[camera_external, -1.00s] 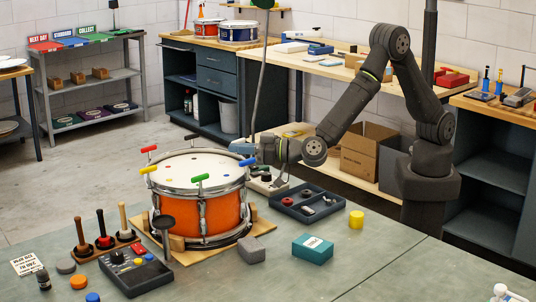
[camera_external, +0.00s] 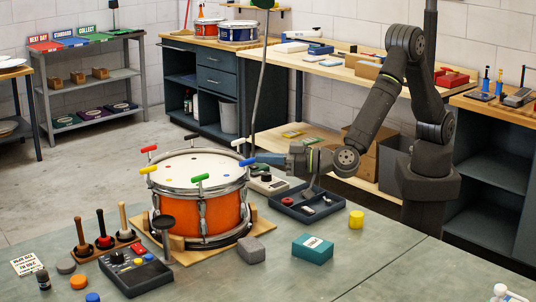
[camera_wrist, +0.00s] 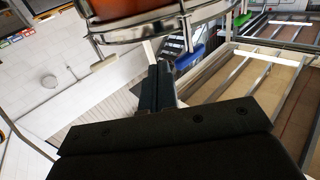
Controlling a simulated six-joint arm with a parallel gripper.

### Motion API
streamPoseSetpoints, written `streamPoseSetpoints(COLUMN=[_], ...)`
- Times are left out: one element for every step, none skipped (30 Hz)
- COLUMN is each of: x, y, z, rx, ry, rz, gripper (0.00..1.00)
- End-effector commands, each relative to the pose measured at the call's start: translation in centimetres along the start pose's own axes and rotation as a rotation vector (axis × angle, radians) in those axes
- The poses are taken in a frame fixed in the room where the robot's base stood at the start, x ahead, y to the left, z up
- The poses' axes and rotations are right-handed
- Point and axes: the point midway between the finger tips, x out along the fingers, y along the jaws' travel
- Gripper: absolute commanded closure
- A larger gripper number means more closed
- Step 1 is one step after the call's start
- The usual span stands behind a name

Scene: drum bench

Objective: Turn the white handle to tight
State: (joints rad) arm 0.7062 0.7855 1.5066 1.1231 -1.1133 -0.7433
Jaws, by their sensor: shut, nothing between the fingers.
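The white handle (camera_external: 241,141) is a small T-shaped key on the far right rim of the orange drum (camera_external: 214,213). In the wrist view the white handle (camera_wrist: 103,63) is left of my fingers, apart from them. My gripper (camera_external: 262,158) is shut and empty, just right of the drum rim. In the wrist view its fingertips (camera_wrist: 165,68) point toward the drum, between the white handle and the blue handle (camera_wrist: 190,57). In the outside view the blue handle (camera_external: 247,162) is close to my fingertips; I cannot tell whether they touch.
Green (camera_external: 201,178), yellow (camera_external: 148,170), red (camera_external: 149,149) and black handles also ring the drum. A dark parts tray (camera_external: 309,204) lies below my gripper. A grey block (camera_external: 251,250), teal box (camera_external: 312,249) and yellow cylinder (camera_external: 356,219) stand on the bench.

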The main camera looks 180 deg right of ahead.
Motion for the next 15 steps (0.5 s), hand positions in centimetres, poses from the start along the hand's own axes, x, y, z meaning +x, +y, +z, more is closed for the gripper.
streamPoseSetpoints(x=[-0.8,-1.2,-1.6,-1.9,-2.1,-2.4,-2.6,-2.7,-2.8,-2.9,-2.9,-2.9,-2.9,-2.9,-2.9], y=[-0.6,-0.9,-1.2,-1.4,-1.6,-1.7,-1.9,-1.9,-2.0,-2.0,-2.0,-2.0,-2.0,-2.0,-2.0], z=[0.0,0.0,0.0,0.0,0.0,0.0,0.0,-0.1,-0.5,-0.9,-1.6,-2.6,-3.6,-4.8,-6.5], rx=[0.000,0.000,0.000,0.000,0.000,-0.001,-0.001,0.000,0.001,0.003,0.005,0.005,0.007,0.008,0.011], ry=[0.000,0.000,0.000,0.000,0.000,0.000,0.000,0.000,0.001,0.001,0.002,0.004,0.005,0.005,0.006], rz=[-0.004,-0.003,-0.002,-0.002,-0.002,-0.002,-0.002,-0.001,-0.001,0.000,0.000,0.000,0.000,0.001,0.000], gripper=[1.00,1.00,1.00,1.00,1.00,0.98,0.92,0.86,0.78,0.72,0.67,0.67,0.67,0.67,0.67])
